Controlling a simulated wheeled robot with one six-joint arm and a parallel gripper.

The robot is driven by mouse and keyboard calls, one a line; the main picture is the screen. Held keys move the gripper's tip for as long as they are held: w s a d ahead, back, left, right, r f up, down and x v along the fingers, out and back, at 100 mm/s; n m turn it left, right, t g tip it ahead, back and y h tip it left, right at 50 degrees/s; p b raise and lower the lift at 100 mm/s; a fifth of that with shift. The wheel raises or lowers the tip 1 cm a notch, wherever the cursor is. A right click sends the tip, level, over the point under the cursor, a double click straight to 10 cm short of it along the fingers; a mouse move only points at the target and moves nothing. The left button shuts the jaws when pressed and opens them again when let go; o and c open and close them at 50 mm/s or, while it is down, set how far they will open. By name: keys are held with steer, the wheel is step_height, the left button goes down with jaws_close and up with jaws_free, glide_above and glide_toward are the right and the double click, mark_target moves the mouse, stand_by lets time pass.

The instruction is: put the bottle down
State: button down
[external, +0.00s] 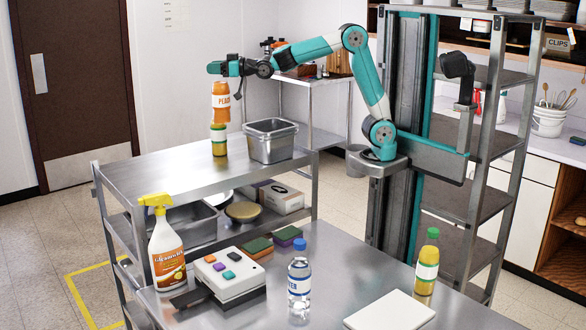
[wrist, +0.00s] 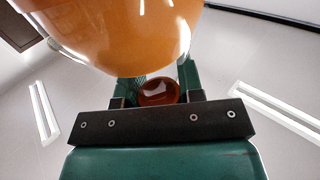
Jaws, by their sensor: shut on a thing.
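In the wrist view a reddish-brown round shape (wrist: 158,92) sits between the fingers. A large glossy orange surface (wrist: 130,35) fills the top; I cannot tell which container it belongs to.
A steel pan (external: 271,142) stands to the right on the cart top. The cart's left part is clear. The nearer table holds a spray bottle (external: 166,250), a water bottle (external: 299,282), a button box (external: 227,277), a white board (external: 389,311) and a yellow juice bottle (external: 427,263).

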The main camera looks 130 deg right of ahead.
mark_target(216, 104)
step_height(216, 104, down, 13)
steer(key=shift+p, duration=1.25)
steer(key=shift+f, duration=1.8)
steer(key=c, duration=0.8)
jaws_free()
steer(key=shift+o, duration=0.2)
